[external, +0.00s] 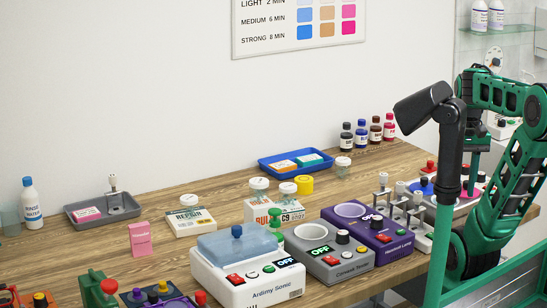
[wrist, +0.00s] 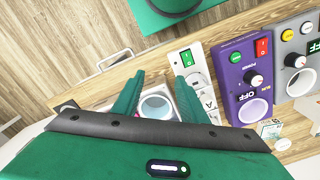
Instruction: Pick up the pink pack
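The pink pack (external: 140,238) is a small upright box on the wooden table, at the lower left of the external view. A flat pink packet (external: 86,213) also lies in the grey tray to its left. I do not see the pink pack in the wrist view. My gripper (wrist: 160,78) shows two green fingers set apart, with nothing held between them. In the external view my arm is at the far right, well away from the pink pack, and the fingers are hard to make out there.
A white device (external: 246,275), grey device (external: 335,262) and purple device (external: 372,240) stand between my arm and the pink pack. The grey tray (external: 128,206), rinse bottle (external: 32,205) and a flat box (external: 190,222) are near the pack. A blue tray (external: 270,172) lies behind.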

